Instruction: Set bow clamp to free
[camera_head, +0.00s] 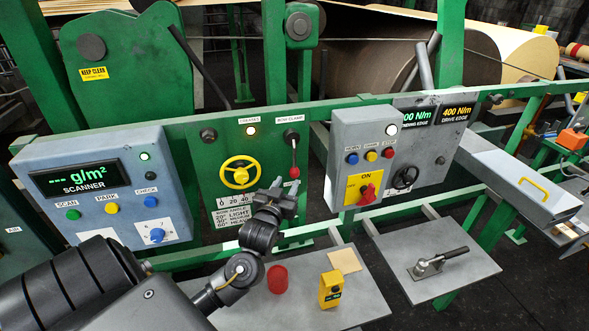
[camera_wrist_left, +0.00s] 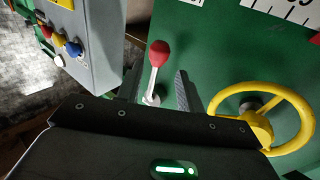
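The bow clamp lever (camera_head: 293,155) is on the green panel under the "BOW CLAMP" label (camera_head: 289,119). Its shaft hangs down from a dark pivot, with a red knob (camera_head: 294,172) at the lower end. In the left wrist view the picture is turned over, and the red knob (camera_wrist_left: 159,53) stands above its pale base. My left gripper (camera_head: 284,186) is just below the knob in the head view. In the wrist view its two fingers stand apart on either side of the lever, with gaps showing; I see no contact. My right gripper is not in view.
A yellow handwheel (camera_head: 240,173) is close left of the lever. A grey button box (camera_head: 361,160) with a red switch stands out to the right. Below is a grey shelf (camera_head: 310,305) with a red cylinder (camera_head: 277,279) and a yellow device (camera_head: 331,290).

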